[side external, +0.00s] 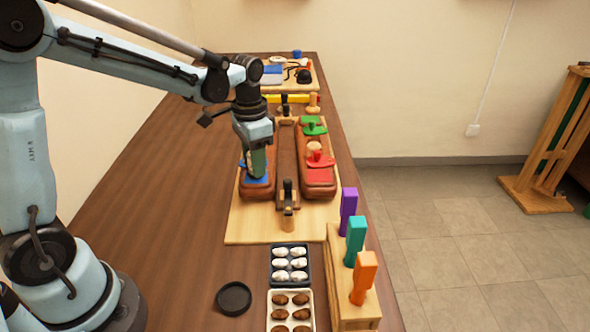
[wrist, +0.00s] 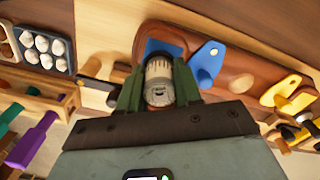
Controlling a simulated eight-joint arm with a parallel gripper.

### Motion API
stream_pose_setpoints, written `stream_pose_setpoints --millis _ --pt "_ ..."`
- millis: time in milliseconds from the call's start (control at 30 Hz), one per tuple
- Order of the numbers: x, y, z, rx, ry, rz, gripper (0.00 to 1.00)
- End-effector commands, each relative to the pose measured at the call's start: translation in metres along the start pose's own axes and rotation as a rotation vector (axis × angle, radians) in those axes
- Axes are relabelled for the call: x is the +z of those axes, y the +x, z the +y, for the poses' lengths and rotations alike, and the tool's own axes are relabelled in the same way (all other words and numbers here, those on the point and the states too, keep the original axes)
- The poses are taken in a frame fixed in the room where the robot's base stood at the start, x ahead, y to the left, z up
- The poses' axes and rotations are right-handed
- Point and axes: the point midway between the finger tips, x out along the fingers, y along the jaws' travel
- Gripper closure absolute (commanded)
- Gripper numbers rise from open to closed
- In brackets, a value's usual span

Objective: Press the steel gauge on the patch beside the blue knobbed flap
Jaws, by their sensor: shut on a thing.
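My gripper (wrist: 158,88) has green fingers shut on the steel gauge (wrist: 158,92), a ribbed metal cylinder with a round face toward the wrist camera. In the side external view my gripper (side external: 257,164) is low over the near end of the left brown saddle pad. A flat blue piece (wrist: 172,47) lies behind the gauge and is partly hidden. The blue flap (wrist: 203,66), with a small pale knob, is just right of it. A tan oval patch (wrist: 243,84) shows farther right on the leather. I cannot tell whether the gauge touches the surface.
A yellow flap (wrist: 286,92) sits farther along the pad. The right pad carries red (side external: 320,161) and green (side external: 312,127) flaps. A dark-knobbed post (side external: 288,193) stands close to my gripper. Trays, a black disc (side external: 234,298) and a rack of coloured handles (side external: 356,235) are nearer.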

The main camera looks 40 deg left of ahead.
Motion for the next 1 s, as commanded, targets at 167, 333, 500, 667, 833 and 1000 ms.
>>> stream_pose_setpoints --millis 167,333,500,667,833,1000 --pt "-0.0001 0.0024 -0.0001 0.0 0.0 0.0 0.88" --pt "-0.0002 0.0046 -0.0001 0.0 0.0 0.0 0.88" --pt "-0.0002 0.0067 -0.0001 0.0 0.0 0.0 0.88" --pt "-0.0002 0.0078 -0.0001 0.0 0.0 0.0 0.88" --pt "-0.0001 0.0078 0.0 0.0 0.0 0.0 0.88" --pt "-0.0001 0.0078 0.0 0.0 0.0 0.0 0.4"
